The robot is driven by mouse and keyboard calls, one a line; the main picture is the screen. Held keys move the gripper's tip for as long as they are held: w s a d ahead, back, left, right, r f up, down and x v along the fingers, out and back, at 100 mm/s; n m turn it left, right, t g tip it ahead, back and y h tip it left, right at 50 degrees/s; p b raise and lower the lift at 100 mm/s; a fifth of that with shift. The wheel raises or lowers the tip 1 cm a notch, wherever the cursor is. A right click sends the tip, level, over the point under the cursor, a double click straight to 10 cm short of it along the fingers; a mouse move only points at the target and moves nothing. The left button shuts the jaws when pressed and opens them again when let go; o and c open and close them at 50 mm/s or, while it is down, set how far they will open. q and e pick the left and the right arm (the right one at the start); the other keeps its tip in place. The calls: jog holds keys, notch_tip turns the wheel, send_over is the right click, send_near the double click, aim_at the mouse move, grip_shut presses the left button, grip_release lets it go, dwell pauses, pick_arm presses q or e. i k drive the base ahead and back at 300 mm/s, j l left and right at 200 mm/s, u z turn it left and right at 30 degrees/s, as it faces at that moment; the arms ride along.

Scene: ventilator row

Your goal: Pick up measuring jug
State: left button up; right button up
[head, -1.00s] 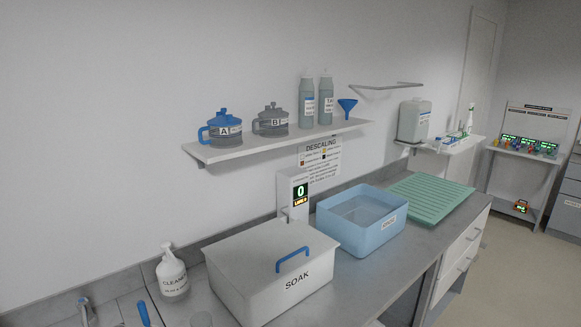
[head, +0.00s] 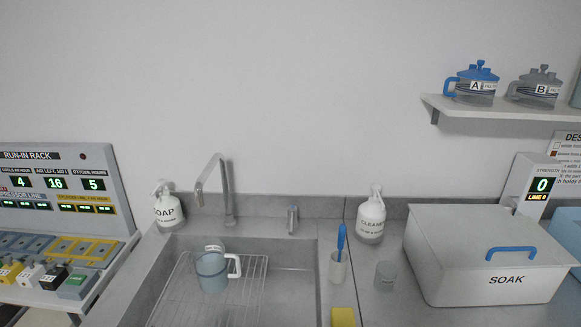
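A grey-blue translucent measuring jug (head: 212,273) with a white handle on its right side stands on a wire rack (head: 254,296) inside the sink basin. Its rim faces up and its front is unobstructed. Neither of my grippers shows in the head view.
The tap (head: 226,195) rises behind the jug. A soap bottle (head: 166,208) stands at the back left, a cleaner bottle (head: 371,218) to the right. A blue-handled brush in a cup (head: 339,270), a grey beaker (head: 386,276), a yellow sponge (head: 343,317) and the soak box (head: 487,260) occupy the right counter.

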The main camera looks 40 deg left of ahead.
aim_at(209, 256)
jog(key=u, duration=1.3)
jog(key=z, duration=1.9)
jog(key=k+l+u, duration=0.1)
jog(key=u, duration=2.2)
jog(key=i+j+u, duration=0.35)
jog(key=k+j, duration=0.1)
